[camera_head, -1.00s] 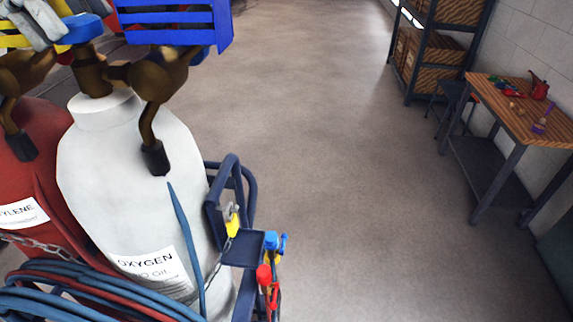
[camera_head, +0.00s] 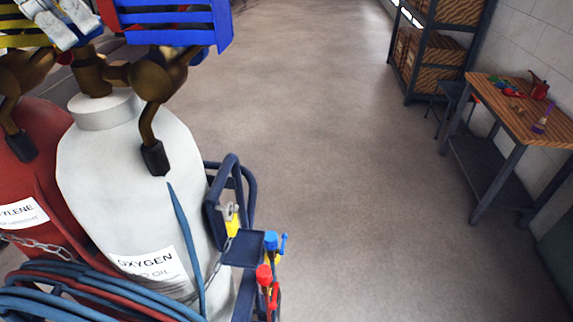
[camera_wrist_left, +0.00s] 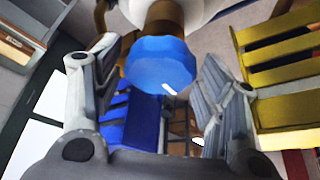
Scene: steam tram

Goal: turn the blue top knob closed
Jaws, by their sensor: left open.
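The blue top knob (camera_wrist_left: 160,65) is faceted and sits on a brass stem. In the left wrist view it lies between the two spread fingers of my left gripper (camera_wrist_left: 157,57), with a visible gap on each side. In the head view the gripper (camera_head: 52,22) is at the top left, above the white oxygen cylinder (camera_head: 120,200). There its pale fingers and the frame edge hide most of the knob, and only a bit of blue shows beside them. My right gripper is in neither view.
A blue slatted guard (camera_head: 175,22) stands right of the knob, and a yellow one (camera_head: 18,32) stands left. A red acetylene cylinder (camera_head: 25,180) is beside the oxygen one. Hoses (camera_head: 70,295) hang in front. Open floor (camera_head: 350,180) and a wooden workbench (camera_head: 520,105) are at right.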

